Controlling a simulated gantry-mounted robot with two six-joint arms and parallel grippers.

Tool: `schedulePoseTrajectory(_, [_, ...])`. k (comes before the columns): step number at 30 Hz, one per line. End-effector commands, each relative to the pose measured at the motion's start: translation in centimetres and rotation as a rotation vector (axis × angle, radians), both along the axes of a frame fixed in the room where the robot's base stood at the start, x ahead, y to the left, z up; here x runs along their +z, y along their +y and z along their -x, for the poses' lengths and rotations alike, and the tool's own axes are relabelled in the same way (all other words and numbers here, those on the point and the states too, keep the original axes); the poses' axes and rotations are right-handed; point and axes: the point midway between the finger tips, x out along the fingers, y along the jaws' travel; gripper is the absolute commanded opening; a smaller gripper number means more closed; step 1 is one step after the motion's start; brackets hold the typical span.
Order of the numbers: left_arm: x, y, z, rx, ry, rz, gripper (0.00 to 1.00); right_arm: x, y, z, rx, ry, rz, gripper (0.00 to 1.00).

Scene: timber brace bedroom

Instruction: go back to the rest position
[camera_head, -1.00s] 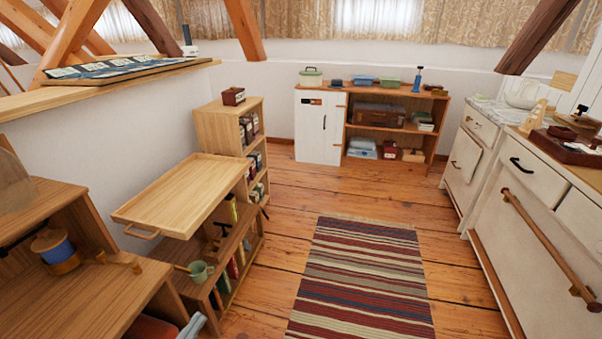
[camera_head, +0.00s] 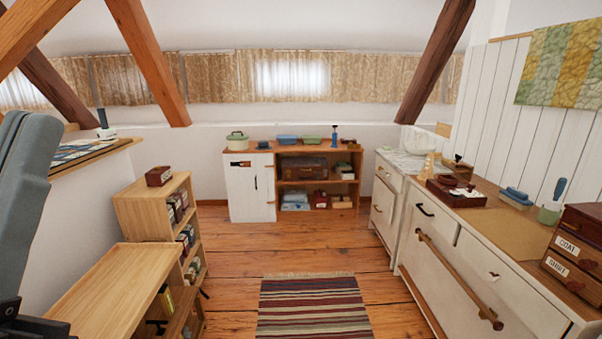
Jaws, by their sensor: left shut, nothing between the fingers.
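My left gripper (camera_head: 20,128) stands large and close at the left edge of the head view, its grey fingers pointing up. It is shut and empty, and the picture edge cuts off part of it. It hides part of the wall and ledge behind it. My right gripper is not in view. No object of the task shows apart from my own arm.
A wooden tray top (camera_head: 110,285) and a bookshelf (camera_head: 150,212) stand at the left. A low cabinet (camera_head: 250,192) is at the back. White drawers (camera_head: 470,268) line the right. The striped rug (camera_head: 312,308) and floor between are clear.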

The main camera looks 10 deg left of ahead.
Motion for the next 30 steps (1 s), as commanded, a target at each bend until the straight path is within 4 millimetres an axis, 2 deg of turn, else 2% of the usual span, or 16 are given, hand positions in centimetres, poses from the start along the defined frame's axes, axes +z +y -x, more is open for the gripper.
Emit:
schedulePoseTrajectory(2, [-1.8,-0.5,-2.1,-0.199,0.131,0.13,0.0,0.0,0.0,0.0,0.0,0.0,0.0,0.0])
schedulePoseTrajectory(4, [2.6,-0.5,-2.1,-0.237,0.129,0.164,0.0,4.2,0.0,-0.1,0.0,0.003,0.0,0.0])
schedulePoseTrajectory(11, [12.6,-0.4,-2.2,-0.229,0.13,0.161,0.0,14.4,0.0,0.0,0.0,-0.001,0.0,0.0])
schedulePoseTrajectory(18, [24.7,-0.4,-2.2,-0.226,0.13,0.161,0.0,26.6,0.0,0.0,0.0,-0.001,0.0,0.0])
schedulePoseTrajectory(22, [30.9,-0.4,-2.2,-0.226,0.13,0.161,0.0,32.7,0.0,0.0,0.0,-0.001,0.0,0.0])
schedulePoseTrajectory(24, [33.4,-0.4,-2.2,-0.226,0.131,0.161,0.0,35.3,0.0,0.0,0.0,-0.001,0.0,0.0])
schedulePoseTrajectory(27, [35.7,-0.4,-2.3,-0.226,0.131,0.16,0.0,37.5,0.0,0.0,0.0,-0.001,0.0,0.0])
schedulePoseTrajectory(30, [36.5,-0.4,-2.3,-0.226,0.131,0.16,0.0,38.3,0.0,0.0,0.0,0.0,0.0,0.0])
